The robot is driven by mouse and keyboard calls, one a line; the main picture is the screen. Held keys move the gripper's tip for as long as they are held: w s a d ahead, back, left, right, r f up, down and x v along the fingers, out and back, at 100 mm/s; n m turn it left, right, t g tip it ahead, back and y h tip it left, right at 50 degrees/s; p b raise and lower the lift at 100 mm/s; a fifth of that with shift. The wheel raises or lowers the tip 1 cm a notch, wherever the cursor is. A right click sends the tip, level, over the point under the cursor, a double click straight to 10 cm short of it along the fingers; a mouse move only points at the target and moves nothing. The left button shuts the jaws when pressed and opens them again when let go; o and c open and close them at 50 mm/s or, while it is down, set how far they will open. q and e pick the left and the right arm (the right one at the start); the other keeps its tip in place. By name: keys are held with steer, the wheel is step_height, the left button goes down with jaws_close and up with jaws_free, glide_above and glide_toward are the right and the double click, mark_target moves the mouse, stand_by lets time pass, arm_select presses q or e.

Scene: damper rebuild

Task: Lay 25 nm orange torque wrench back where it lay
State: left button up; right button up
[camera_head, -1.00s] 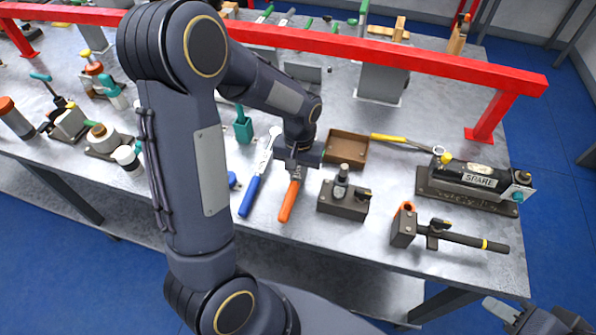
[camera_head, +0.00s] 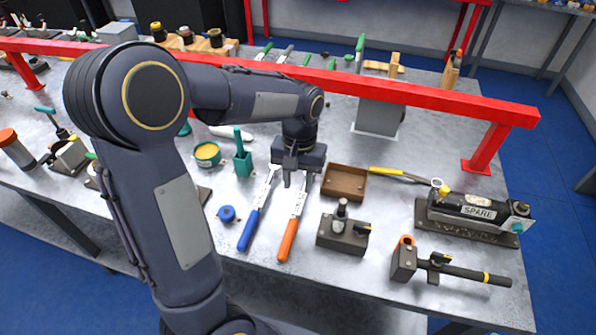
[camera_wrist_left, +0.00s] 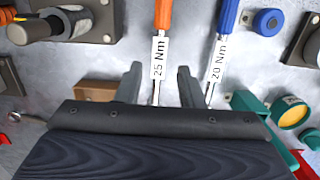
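The orange-handled 25 Nm torque wrench (camera_head: 288,240) lies on the metal table, right of the blue-handled 20 Nm wrench (camera_head: 248,230) and roughly alongside it. In the left wrist view its label (camera_wrist_left: 159,58) reads 25 Nm. My left gripper (camera_head: 290,183) is over the far, metal end of the orange wrench. Its two fingers (camera_wrist_left: 158,85) are spread, with the wrench's shaft showing between them and clear of both. The wrench's head is hidden below the gripper body. My right gripper is not in view.
A brown tray (camera_head: 345,183) stands just right of the gripper. A dark block with a small bottle (camera_head: 341,235) is right of the orange handle. A blue round piece (camera_head: 227,214) and a teal holder (camera_head: 243,164) are on the left. A red rail (camera_head: 420,92) crosses behind.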

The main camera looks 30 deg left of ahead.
arm_select(q)
steer(key=s+d+r+t+h, duration=0.1)
steer(key=s+d+r+t, duration=0.1)
steer(key=s, duration=0.7)
steer(key=s+d+r+m+t+h, duration=0.1)
steer(key=s+r+t, duration=0.3)
steer(key=s, duration=0.4)
steer(key=shift+s+d+t+h, duration=0.35)
steer(key=shift+d+h, duration=0.3)
steer(key=shift+h, duration=0.15)
